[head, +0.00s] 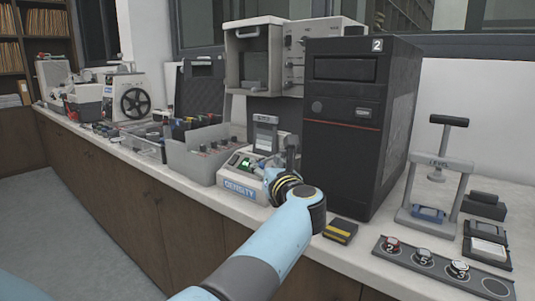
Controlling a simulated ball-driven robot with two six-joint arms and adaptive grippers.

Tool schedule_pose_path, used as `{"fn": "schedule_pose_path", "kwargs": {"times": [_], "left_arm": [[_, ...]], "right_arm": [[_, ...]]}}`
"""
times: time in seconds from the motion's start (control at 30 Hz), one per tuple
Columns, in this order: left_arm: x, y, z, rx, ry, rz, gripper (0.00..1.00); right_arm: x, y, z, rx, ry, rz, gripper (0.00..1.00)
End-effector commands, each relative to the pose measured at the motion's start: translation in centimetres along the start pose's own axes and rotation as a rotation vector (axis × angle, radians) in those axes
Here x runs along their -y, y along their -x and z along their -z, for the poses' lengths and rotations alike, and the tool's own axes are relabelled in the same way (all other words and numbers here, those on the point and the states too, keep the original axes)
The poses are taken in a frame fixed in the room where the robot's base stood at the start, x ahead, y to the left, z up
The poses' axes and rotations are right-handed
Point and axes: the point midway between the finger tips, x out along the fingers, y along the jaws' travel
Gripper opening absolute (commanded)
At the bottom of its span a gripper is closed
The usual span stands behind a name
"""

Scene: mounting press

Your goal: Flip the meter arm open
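The density meter (235,186), a pale box with a blue "DENSITY" label and a small lit green display, sits on the counter in the head view. My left arm reaches up from the bottom, and my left gripper (284,157) is at the meter's right side, close to it. The wrist covers the meter's right part. The fingers are small and dark, so I cannot tell whether they are open or touching it. A grey upright piece with a pale panel (265,134) shows just behind the meter; I cannot tell whether it is the meter arm. My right gripper is not in view.
A tall black cabinet (345,155) marked 2 stands close right of my gripper. A grey bin (192,161) stands left of the meter. A yellow-black block (341,231), a tray of numbered weights (400,262) and a press stand (433,185) are at the right.

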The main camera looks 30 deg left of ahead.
Motion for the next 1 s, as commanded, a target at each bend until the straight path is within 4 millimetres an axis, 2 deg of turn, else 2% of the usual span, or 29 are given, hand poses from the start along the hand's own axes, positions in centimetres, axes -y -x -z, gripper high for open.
{"fn": "schedule_pose_path", "kwargs": {"times": [0.3,0.43,0.6,1.0], "left_arm": [[-1.0,0.1,-6.3,0.003,0.006,0.002,0.47],[-1.3,0.1,-8.1,0.002,0.004,0.002,0.47],[-1.5,0.1,-9.0,0.001,0.001,0.003,0.47],[-1.5,0.1,-9.0,0.002,0.001,0.003,0.47]], "right_arm": [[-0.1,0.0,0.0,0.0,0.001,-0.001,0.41],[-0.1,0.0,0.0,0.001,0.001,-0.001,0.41],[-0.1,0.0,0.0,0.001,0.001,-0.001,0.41],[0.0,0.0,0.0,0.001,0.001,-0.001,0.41]]}}
